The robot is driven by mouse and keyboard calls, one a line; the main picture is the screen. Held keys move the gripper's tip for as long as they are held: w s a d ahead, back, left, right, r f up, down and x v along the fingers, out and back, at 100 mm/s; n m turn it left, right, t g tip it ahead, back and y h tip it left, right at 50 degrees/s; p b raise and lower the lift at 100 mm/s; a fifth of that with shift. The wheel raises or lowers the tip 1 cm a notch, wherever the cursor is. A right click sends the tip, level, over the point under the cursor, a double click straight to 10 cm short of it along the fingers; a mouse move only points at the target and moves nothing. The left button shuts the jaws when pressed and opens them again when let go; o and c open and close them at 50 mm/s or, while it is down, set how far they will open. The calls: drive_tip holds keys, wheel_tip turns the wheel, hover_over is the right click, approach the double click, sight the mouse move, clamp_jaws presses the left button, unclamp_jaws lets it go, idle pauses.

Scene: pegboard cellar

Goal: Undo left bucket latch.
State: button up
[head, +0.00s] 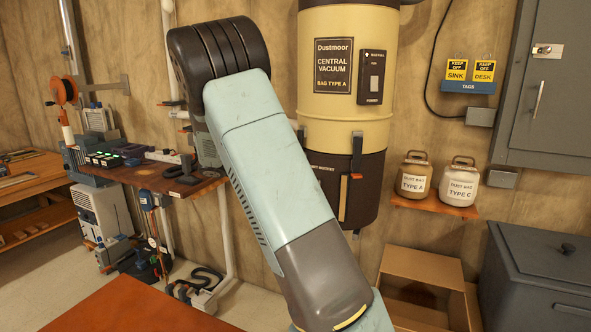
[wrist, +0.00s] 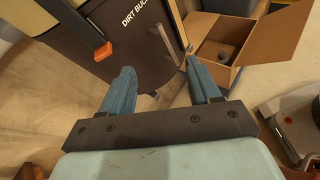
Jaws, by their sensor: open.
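The vacuum canister (head: 345,80) hangs on the wall in the head view, cream above with a dark dirt bucket (head: 366,195) below. The bucket also fills the top of the wrist view (wrist: 145,62). There the left latch (wrist: 91,24), a dark lever with an orange tip, lies left of the "DIRT BUC" lettering. In the head view my arm hides most of that side. The right latch (head: 357,155) hangs down the bucket's front, its orange tip low. My gripper (wrist: 158,74) is open and empty in the wrist view, below and right of the left latch, apart from it.
An open cardboard box (head: 425,264) stands on the floor right of the bucket. Jugs labelled Type A (head: 413,181) and Type C (head: 459,188) stand on a small wall shelf (head: 434,208). A dark chest (head: 540,270) is at far right. An orange-brown tabletop (head: 130,308) is at lower left.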

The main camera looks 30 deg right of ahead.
drive_tip(key=w+a+f+n+t+h, duration=0.2)
drive_tip(key=w+a+n+h, duration=0.15)
drive_tip(key=w, duration=0.45)
drive_tip(key=shift+n+h, duration=0.35)
drive_tip(key=shift+h, duration=0.1)
drive_tip(key=d, duration=1.4)
drive_tip(key=shift+w+r, duration=0.1)
drive_tip(key=shift+w, duration=0.25)
